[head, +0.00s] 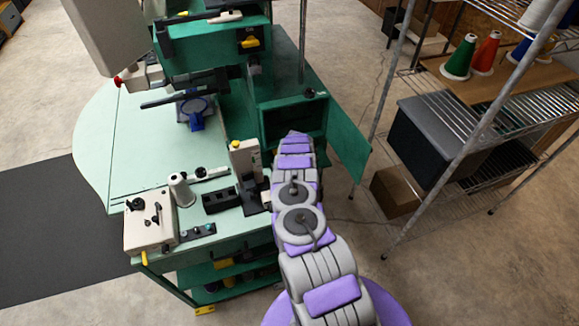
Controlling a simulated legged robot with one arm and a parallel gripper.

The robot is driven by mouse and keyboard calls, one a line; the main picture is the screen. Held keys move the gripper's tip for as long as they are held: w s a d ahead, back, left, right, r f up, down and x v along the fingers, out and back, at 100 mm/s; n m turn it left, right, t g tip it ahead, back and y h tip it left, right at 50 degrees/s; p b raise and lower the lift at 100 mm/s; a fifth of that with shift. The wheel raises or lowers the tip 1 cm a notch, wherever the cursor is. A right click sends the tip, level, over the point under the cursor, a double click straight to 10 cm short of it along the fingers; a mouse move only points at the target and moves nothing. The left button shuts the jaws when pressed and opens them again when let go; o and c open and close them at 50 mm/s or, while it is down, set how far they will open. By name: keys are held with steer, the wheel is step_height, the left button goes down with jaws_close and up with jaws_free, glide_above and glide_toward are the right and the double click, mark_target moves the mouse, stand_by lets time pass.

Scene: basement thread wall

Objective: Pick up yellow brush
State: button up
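I cannot make out a thing that is clearly a yellow brush. Small yellow parts show in the head view: a yellow piece (250,42) on the upper green machine, a yellow tip (236,144) on a pale upright block, and a yellow handle-like piece (144,258) under the beige control box. My purple and grey arm reaches forward past the right side of the green table. Its tapered far end, my gripper (294,139), is in front of a green box. Its fingers cannot be told apart, and I see nothing held.
The green table (145,110) bears a beige control box (150,220), a white thread cone (181,189) and black blocks. A metal shelf at right holds thread cones and a grey bin (430,140). A cardboard box (395,192) stands under it. Bare floor lies between arm and shelf.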

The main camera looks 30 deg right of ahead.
steer(key=shift+r, duration=0.1)
steer(key=c, duration=1)
steer(key=shift+o, duration=0.2)
steer(key=shift+w+r, duration=0.1)
